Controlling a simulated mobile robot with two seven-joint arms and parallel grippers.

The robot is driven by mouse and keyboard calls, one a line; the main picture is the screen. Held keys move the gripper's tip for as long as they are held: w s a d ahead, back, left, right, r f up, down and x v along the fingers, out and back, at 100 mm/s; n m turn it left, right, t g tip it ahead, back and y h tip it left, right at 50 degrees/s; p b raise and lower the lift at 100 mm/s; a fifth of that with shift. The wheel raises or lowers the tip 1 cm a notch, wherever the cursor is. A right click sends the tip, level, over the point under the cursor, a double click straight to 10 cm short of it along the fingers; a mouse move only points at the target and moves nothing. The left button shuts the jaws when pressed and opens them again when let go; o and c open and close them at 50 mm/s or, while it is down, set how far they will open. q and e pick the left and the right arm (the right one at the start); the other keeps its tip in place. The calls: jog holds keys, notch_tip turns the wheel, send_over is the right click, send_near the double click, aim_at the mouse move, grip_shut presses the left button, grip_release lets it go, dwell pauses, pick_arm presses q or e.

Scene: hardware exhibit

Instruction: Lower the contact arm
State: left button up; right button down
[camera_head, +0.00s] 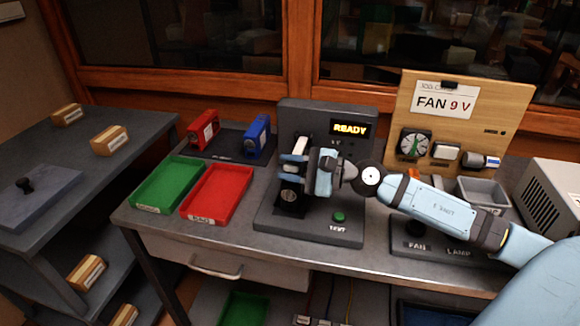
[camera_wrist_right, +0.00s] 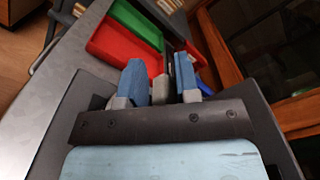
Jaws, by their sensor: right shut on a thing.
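The dark grey test station (camera_head: 262,215) stands on the bench, with a lit yellow READY display (camera_head: 349,129) and a green TEST button (camera_head: 339,217). My right gripper (camera_head: 287,164) reaches in from the right at the station's left part. Its blue fingers are shut on a pale upright piece (camera_head: 300,145), which appears to be the contact arm; the gripper partly hides it. In the right wrist view the grey piece (camera_wrist_right: 160,89) sits between the fingers. A black holder with a round metal part (camera_head: 290,195) is just below the gripper. My left gripper is not in view.
Left of the station are a green tray (camera_head: 168,184) and a red tray (camera_head: 217,193), both empty. A red block (camera_head: 203,129) and a blue block (camera_head: 258,136) stand behind them. A wooden FAN 9 V board (camera_head: 490,115) stands at the right.

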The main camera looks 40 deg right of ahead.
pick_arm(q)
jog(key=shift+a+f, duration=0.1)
pick_arm(e)
jog(key=shift+w+d+f, duration=0.15)
jog(key=shift+d, duration=0.05)
jog(key=c, duration=1.1)
grip_release()
jog(key=shift+c, duration=0.2)
jog(key=shift+o, duration=0.8)
jog(key=shift+w+d+f, duration=0.1)
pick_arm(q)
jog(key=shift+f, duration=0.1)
pick_arm(e)
jog(key=shift+s+d+f+b, duration=0.1)
jog(key=shift+s+d+b, duration=0.2)
jog(key=shift+s, duration=0.2)
pick_arm(q)
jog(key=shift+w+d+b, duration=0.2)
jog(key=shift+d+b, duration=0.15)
jog(key=shift+b, duration=0.6)
pick_arm(e)
jog(key=v, duration=1.2)
jog(key=shift+s+d, duration=0.2)
jog(key=shift+s, duration=0.05)
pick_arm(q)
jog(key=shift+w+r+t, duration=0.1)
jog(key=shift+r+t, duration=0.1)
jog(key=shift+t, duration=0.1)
